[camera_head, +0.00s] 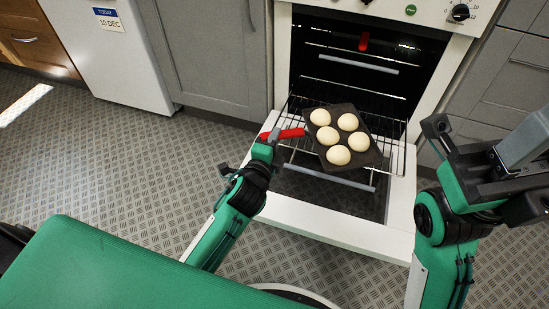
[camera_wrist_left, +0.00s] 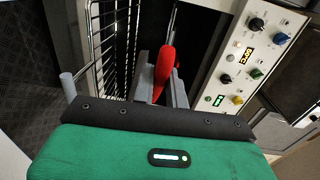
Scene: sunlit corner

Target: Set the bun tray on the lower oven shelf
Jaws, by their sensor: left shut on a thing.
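The bun tray (camera_head: 313,139) is a dark, flat tray with several pale round buns (camera_head: 338,155) on it. It is over the wire oven shelf (camera_head: 391,157), which is slid out above the open oven door; I cannot tell whether the tray rests on the wires. A red handle (camera_head: 292,133) sticks out from the tray's left side. My left gripper (camera_head: 270,137) is shut on this handle, and the red handle (camera_wrist_left: 165,70) shows between its jaws in the left wrist view. My right gripper (camera_head: 440,135) is right of the tray, apart from it; its jaws are unclear.
The oven door (camera_head: 340,229) is folded down in front. A second red thing (camera_head: 363,41) shows higher in the oven, near an upper shelf (camera_head: 358,63). Oven knobs (camera_head: 460,13) are above. Grey cabinets stand on both sides. The floor at left is clear.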

